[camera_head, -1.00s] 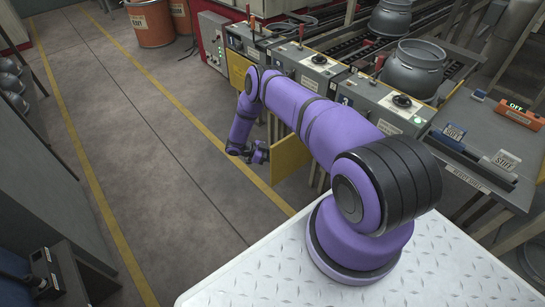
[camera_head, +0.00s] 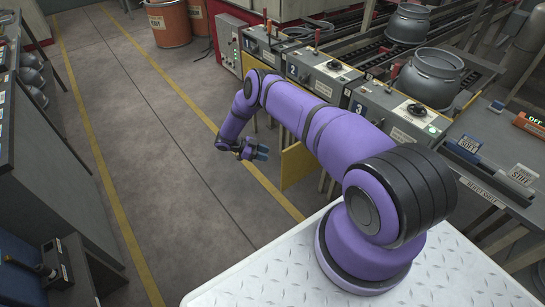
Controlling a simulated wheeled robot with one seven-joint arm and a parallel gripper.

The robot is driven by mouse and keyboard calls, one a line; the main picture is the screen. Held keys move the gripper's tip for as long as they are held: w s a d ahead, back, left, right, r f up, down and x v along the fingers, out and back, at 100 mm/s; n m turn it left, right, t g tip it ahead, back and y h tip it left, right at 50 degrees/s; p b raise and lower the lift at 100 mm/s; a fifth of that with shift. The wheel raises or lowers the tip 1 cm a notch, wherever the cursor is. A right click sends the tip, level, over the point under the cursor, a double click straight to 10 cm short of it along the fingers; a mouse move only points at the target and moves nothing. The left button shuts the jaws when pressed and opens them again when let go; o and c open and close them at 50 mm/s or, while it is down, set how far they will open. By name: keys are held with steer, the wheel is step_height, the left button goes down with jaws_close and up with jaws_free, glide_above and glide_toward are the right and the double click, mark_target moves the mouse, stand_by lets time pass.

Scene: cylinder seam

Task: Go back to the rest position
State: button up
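My gripper (camera_head: 254,153) hangs at the end of my purple arm (camera_head: 330,135), over the floor left of the row of control stations. It is apart from the stations and touches nothing that I can see. The fingers are small and partly turned away, so I cannot tell their opening. No object shows between them. My arm is bent, reaching up and away from my base plate and then down at the wrist.
Grey stations with knobs (camera_head: 334,67) and yellow panels (camera_head: 299,164) line the right side. A metal pot (camera_head: 431,78) stands behind them. Orange drums (camera_head: 169,23) stand far back. The floor aisle (camera_head: 150,130) is clear.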

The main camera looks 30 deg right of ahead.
steer(key=shift+w+a+r, duration=0.15)
steer(key=shift+w+a, duration=0.15)
steer(key=shift+a, duration=0.05)
stand_by(0.3)
